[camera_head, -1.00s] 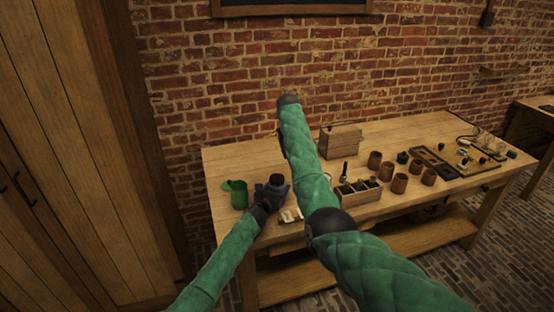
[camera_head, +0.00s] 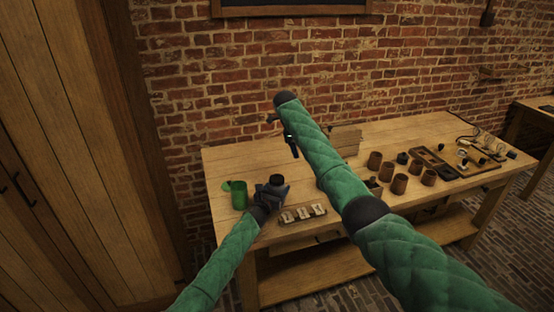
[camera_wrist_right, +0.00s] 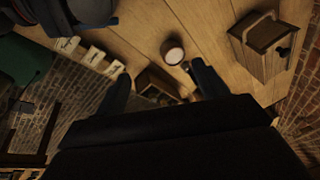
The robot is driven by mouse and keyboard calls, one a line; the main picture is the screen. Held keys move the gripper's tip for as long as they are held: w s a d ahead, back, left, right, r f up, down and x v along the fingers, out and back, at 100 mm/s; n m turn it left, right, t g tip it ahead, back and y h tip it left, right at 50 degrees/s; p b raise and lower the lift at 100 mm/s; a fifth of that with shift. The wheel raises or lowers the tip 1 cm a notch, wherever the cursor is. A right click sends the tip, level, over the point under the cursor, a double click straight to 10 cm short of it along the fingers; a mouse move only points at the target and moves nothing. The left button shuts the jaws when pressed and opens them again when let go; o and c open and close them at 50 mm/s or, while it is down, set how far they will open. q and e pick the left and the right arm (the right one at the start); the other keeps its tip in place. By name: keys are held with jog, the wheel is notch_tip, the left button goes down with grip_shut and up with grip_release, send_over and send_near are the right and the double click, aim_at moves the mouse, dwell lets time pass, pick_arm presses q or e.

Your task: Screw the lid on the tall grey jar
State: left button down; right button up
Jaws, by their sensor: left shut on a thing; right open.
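A dark grey jar (camera_head: 277,180) stands upright at the left of the table, its top showing above my left gripper (camera_head: 274,190). My left gripper is shut around the jar, hiding its lower part. I cannot tell whether a lid sits on its dark top, and no separate lid can be made out. My right gripper (camera_head: 291,145) is open and empty, above the table behind and right of the jar. In the right wrist view, its fingers (camera_wrist_right: 160,85) are spread, and the dark bulk of my left gripper (camera_wrist_right: 90,10) shows at the top left.
A green container (camera_head: 238,195) stands left of the jar. A tray of pale pieces (camera_head: 302,213) lies at the front. A wooden box (camera_wrist_right: 262,45) and an upright, round-topped object (camera_wrist_right: 172,52) stand nearby. Several brown cups (camera_head: 398,183) are farther right, partly near my right arm.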

jog(key=s+a+f+n, duration=0.1)
jog(key=n, duration=0.5)
jog(key=s+a+f+n+y, duration=0.1)
jog(key=a+n, duration=0.1)
jog(key=n, duration=0.4)
jog(key=s+a+f+n+g, duration=0.1)
jog(key=a+n, duration=0.1)
jog(key=n, duration=0.4)
jog(key=shift+s+a+f, duration=0.1)
jog(key=shift+a+f, duration=0.05)
jog(key=shift+f, duration=0.1)
jog(key=n, duration=0.3)
jog(key=a+n+y, duration=0.1)
jog(key=shift+s+n, duration=0.25)
jog(key=shift+n, duration=0.05)
jog(key=n, duration=0.3)
jog(key=a+n, duration=0.1)
jog(key=n, duration=0.1)
jog(key=shift+s+n+g+y, duration=0.25)
jog(key=shift+n+g+y, duration=0.05)
jog(key=shift+g, duration=0.1)
jog(key=n, duration=0.4)
jog(key=shift+s+a, duration=0.1)
jog(key=shift+a, duration=0.1)
jog(key=n, duration=0.5)
jog(key=shift+f, duration=0.15)
